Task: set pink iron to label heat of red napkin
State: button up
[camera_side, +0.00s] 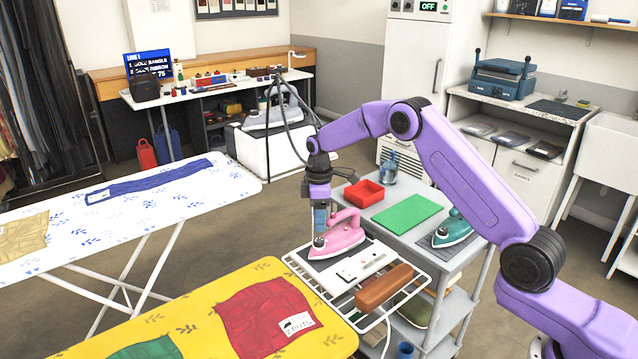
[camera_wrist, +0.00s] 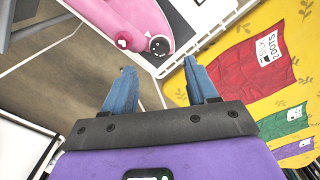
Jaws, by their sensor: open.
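The pink iron (camera_side: 336,237) stands on a dark plate on the wire rack at the end of the yellow ironing board. In the wrist view the iron (camera_wrist: 128,14) shows at the top, with a dark round dial (camera_wrist: 160,46) whose setting is too small to read. The red napkin (camera_side: 258,312) lies on the yellow board; it also shows in the wrist view (camera_wrist: 243,78). Its white label (camera_wrist: 268,48) appears to read "2 DOTS".
The wire rack (camera_side: 292,262) also holds a white panel (camera_side: 362,265) and a brown block (camera_side: 384,288). A green napkin (camera_side: 147,350) lies on the yellow board.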

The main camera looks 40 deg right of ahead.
notch_tip(320, 180, up, 11)
dwell(0.3)
jog(key=s+a+f+n+t+h, duration=0.15)
jog(key=s+a+n+h, duration=0.35)
jog(key=n, duration=0.7)
jog(key=n+y, duration=0.1)
send_near(319, 241)
jog(key=shift+t, duration=0.45)
jog(key=x, duration=0.8)
jog(key=shift+s, duration=0.3)
jog(key=c, duration=1.1)
